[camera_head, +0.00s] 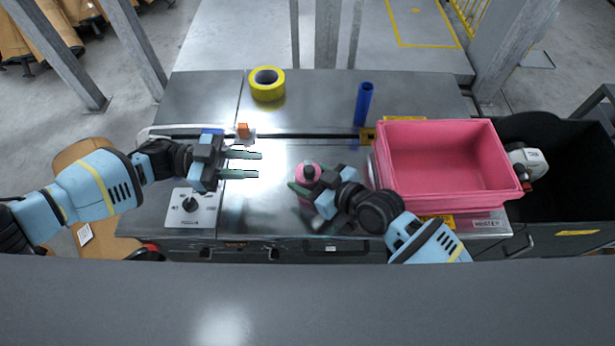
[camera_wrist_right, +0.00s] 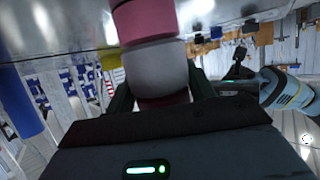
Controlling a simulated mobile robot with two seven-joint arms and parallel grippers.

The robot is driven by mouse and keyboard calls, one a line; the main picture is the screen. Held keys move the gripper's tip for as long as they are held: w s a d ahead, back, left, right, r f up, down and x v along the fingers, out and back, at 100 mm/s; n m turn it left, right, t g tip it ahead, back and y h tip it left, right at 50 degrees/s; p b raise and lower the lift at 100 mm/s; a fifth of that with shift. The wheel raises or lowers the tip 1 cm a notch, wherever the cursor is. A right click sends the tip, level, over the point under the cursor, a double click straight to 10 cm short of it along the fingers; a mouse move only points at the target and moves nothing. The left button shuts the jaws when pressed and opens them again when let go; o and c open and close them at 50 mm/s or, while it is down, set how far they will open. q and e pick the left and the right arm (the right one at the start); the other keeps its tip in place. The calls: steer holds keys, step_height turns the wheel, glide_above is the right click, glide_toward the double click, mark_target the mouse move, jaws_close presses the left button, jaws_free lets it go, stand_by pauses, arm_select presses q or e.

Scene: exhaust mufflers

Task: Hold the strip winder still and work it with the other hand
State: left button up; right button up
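A pink and grey cylinder with a black top (camera_head: 308,172) stands on the steel bench; it looks like the strip winder, though I cannot be sure. My right gripper (camera_head: 317,184) is low beside it, one finger on each side. In the right wrist view the cylinder (camera_wrist_right: 158,70) shows pink, grey and dark red bands and fills the space between the fingers, which appear to be against it. The lower part is partly hidden by the gripper. My left gripper (camera_head: 246,164) is open and empty, to the left of the cylinder, its fingers pointing right towards it.
A pink crate (camera_head: 450,203) stands at the right, close to my right arm. A black bin (camera_head: 560,180) is beyond it. A yellow tape roll (camera_head: 267,84) and a blue tube (camera_head: 363,104) are at the back. A knob panel (camera_head: 190,207) and orange block (camera_head: 243,130) are at the left.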

steer(key=o, duration=0.4)
steer(key=shift+o, duration=0.2)
steer(key=shift+r, duration=0.1)
steer(key=v, duration=1.2)
steer(key=shift+s, duration=0.1)
